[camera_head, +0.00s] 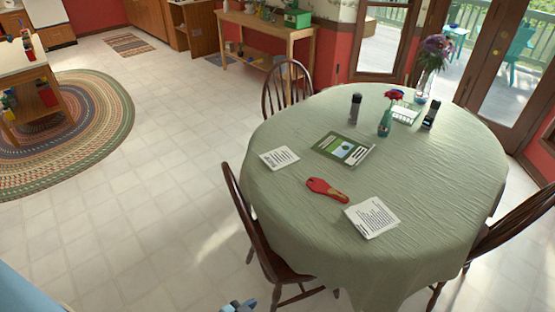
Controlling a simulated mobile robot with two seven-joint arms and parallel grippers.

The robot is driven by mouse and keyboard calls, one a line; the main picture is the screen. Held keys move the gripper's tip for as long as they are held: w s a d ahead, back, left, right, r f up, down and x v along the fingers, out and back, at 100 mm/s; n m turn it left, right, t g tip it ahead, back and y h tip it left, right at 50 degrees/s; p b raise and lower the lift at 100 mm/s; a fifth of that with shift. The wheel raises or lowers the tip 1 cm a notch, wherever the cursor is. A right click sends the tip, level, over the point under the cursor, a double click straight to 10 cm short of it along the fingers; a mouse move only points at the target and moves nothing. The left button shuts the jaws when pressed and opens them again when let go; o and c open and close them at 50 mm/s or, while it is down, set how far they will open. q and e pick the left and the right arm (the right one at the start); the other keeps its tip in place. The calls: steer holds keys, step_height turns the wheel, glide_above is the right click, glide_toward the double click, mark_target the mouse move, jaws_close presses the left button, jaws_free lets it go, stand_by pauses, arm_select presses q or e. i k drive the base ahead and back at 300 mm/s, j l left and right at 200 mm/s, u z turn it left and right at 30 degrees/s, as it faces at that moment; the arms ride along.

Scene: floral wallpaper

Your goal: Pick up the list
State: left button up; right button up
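Two white printed sheets lie flat on the round, green-clothed table: one sheet (279,158) near the left edge and a larger sheet (372,218) near the front. A smaller whitish card or paper (404,115) lies farther back. Any of these could be the list; the print is too small to read. A small blue-grey piece (238,307) at the bottom edge looks like the tip of my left gripper, far below and left of the sheets. Most of it is cut off, so its opening is hidden. My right gripper is not in view.
The table (440,190) also holds a red spoon-rest-like item (326,190), a green booklet (343,149), a dark shaker (355,107), a flower vase (385,123) and a larger bouquet (431,62). Wooden chairs (250,222) surround it.

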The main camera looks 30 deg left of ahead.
mark_target(280, 158)
steer(key=u, duration=3.6)
steer(key=z, duration=2.7)
steer(key=i+j+u, duration=0.45)
steer(key=j, duration=0.2)
steer(key=i+j+u, duration=0.45)
steer(key=j, duration=0.1)
